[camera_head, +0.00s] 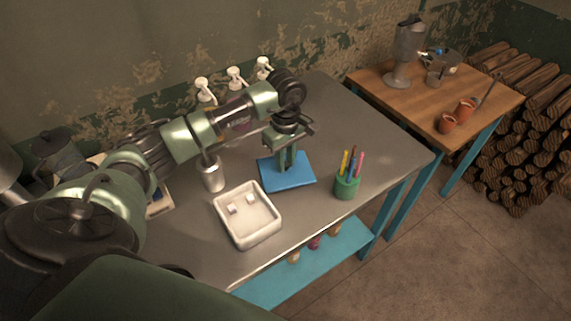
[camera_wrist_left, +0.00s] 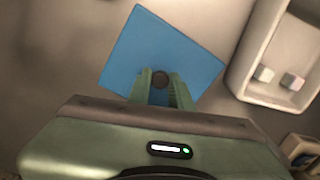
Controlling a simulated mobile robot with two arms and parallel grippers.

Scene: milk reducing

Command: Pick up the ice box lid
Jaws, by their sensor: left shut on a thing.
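The ice box lid is a flat blue square panel (camera_head: 287,174) over the grey table, to the right of the white box. My left gripper (camera_head: 288,163) points down at it and is shut on a small dark knob at its middle. In the left wrist view the blue lid (camera_wrist_left: 162,50) spreads beyond the fingertips (camera_wrist_left: 160,82), with the dark round knob between them. The white ice box (camera_head: 246,215) is open, with two small pale cubes inside; part of it shows in the left wrist view (camera_wrist_left: 240,75). I cannot tell whether the lid touches the table. My right gripper is not in view.
A green cup of coloured sticks (camera_head: 346,184) stands right of the lid. A metal cup (camera_head: 212,173) stands left of it. White pump bottles (camera_head: 235,78) line the wall. The table (camera_head: 385,150) is bare toward its right end. A wooden table (camera_head: 415,105) stands beyond.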

